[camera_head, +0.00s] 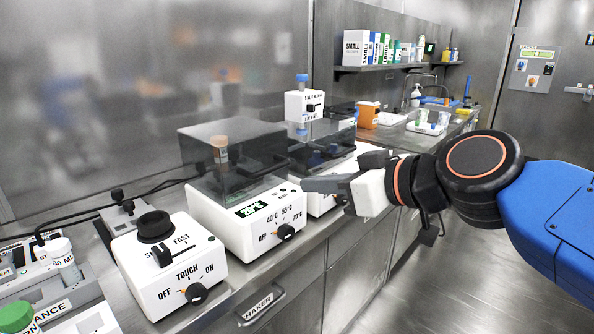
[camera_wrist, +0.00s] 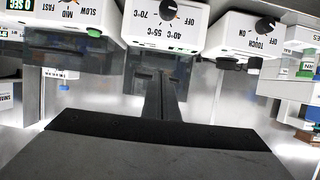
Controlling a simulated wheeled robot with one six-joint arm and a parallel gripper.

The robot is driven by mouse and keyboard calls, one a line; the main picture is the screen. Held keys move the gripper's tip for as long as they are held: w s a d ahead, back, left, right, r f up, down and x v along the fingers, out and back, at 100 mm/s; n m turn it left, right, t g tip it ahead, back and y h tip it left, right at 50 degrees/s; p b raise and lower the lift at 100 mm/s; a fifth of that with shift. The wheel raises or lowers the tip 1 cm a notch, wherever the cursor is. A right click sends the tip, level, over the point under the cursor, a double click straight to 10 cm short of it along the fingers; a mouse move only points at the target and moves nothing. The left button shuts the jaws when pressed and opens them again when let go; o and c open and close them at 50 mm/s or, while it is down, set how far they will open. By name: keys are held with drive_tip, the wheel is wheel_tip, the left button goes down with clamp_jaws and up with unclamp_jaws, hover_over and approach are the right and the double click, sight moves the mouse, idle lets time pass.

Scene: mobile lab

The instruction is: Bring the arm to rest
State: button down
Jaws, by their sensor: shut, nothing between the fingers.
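My blue arm (camera_head: 560,215) reaches in from the right edge in the head view, bent at a black joint with an orange ring. My gripper (camera_head: 312,184) points left, in front of the lab bench and the heating block with the smoky lid. Its grey fingers are together with nothing between them. In the wrist view the fingers (camera_wrist: 160,92) also show closed, pointing at the fronts of the white devices, which appear upside down. I cannot tell the exact gap between the fingertips and the heating block.
The heating block (camera_head: 262,232) and the vortex mixer (camera_head: 168,270) stand on the steel bench. Another lidded device (camera_head: 318,200) is partly behind my gripper. A shelf (camera_head: 400,67) with boxes hangs at the back. The floor (camera_head: 440,285) right of the bench is clear.

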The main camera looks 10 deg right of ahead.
drive_tip(key=s+d+f+m+g+h, duration=0.3)
drive_tip(key=d+f, duration=0.3)
drive_tip(key=f, duration=0.6)
drive_tip(key=s+d+f+m+g+h, duration=0.3)
drive_tip(key=d+f, duration=0.4)
drive_tip(key=f, duration=0.5)
drive_tip(key=shift+s+d+m+g+h, duration=0.3)
drive_tip(key=shift+s+g+h, duration=0.2)
drive_tip(key=shift+s+h, duration=0.35)
